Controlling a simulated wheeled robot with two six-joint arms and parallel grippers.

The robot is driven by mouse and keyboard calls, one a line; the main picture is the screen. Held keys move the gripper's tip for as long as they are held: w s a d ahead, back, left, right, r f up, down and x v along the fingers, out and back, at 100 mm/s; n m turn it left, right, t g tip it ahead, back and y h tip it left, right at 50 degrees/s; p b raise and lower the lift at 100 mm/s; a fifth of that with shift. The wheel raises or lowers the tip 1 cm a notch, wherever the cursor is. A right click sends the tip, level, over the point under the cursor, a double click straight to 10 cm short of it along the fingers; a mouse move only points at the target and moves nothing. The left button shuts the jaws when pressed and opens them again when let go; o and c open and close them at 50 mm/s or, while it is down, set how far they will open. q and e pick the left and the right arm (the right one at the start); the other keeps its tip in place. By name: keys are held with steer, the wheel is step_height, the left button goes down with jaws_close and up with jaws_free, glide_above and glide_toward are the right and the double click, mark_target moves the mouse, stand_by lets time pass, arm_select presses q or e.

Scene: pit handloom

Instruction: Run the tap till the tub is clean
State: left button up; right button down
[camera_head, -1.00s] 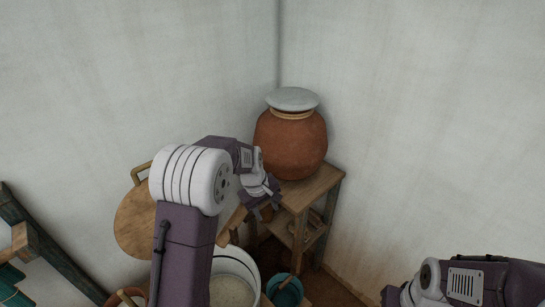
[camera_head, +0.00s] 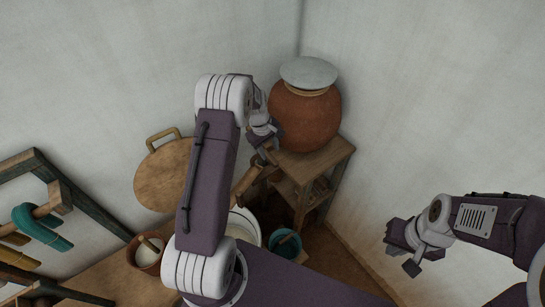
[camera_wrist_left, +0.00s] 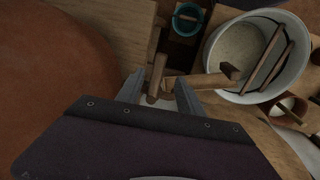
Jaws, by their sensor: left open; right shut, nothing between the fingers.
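A wooden tap (camera_wrist_left: 200,82) juts out beside the clay pot; its upright handle (camera_wrist_left: 157,76) and spout show in the left wrist view. The spout also shows in the head view (camera_head: 247,184). The white tub (camera_head: 258,229) stands below it, partly behind my left arm; in the left wrist view the tub (camera_wrist_left: 211,62) holds pale, cloudy liquid. My left gripper (camera_wrist_left: 158,97) is open, its fingers on either side of the tap handle; contact cannot be told. In the head view it (camera_head: 264,155) is beside the pot. My right gripper (camera_head: 399,255) is shut and empty at the right.
The lidded clay pot (camera_head: 304,118) stands on a wooden stand (camera_head: 325,160) in the corner. A teal pail (camera_head: 284,241) is right of the tub. A brown pot (camera_head: 147,256), a round wooden board (camera_head: 163,178) and a rack with teal yarn (camera_head: 40,225) are at the left.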

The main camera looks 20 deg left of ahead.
mark_target(273, 160)
arm_select(q)
steer(key=f, duration=0.2)
steer(key=w+f+p, duration=0.1)
steer(key=f, duration=0.1)
steer(key=f+p, duration=0.1)
steer(key=f, duration=0.1)
steer(key=shift+w+d+f, duration=0.1)
steer(key=shift+w+d, duration=0.05)
steer(key=shift+d, duration=0.15)
steer(key=shift+f, duration=0.4)
steer(key=shift+d+f, duration=0.1)
steer(key=shift+w, duration=0.1)
jaws_close()
steer(key=shift+w, duration=0.1)
stand_by(0.3)
